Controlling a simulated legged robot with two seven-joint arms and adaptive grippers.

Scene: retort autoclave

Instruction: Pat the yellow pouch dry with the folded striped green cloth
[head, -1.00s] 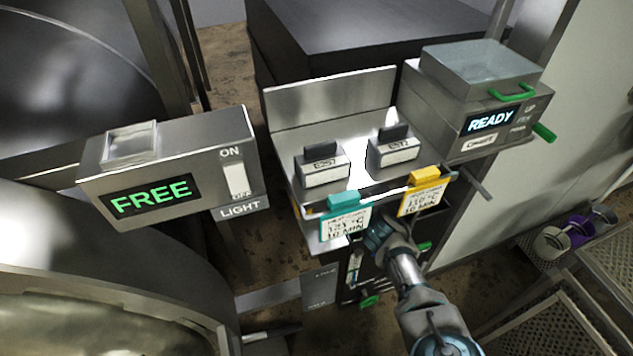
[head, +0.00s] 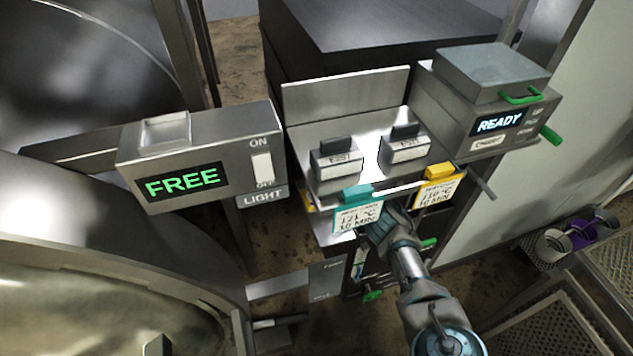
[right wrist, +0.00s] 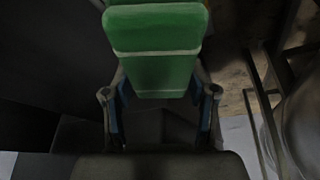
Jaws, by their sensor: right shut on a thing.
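My right gripper (head: 384,228) is below the front edge of the steel shelf in the head view, beside the teal tag. In the right wrist view, the folded green cloth (right wrist: 155,30) with pale stripes stands between the fingers of the right gripper (right wrist: 160,95), which is shut on it. In the head view I cannot make out the cloth at the gripper. My left gripper is not in view.
The steel shelf (head: 345,78) holds two labelled blocks (head: 335,165) and, at its front, a teal tag (head: 358,212) and a yellow tag (head: 440,185). A FREE box (head: 200,150) stands left, a READY box (head: 490,100) right. Mesh racks (head: 550,335) stand at lower right.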

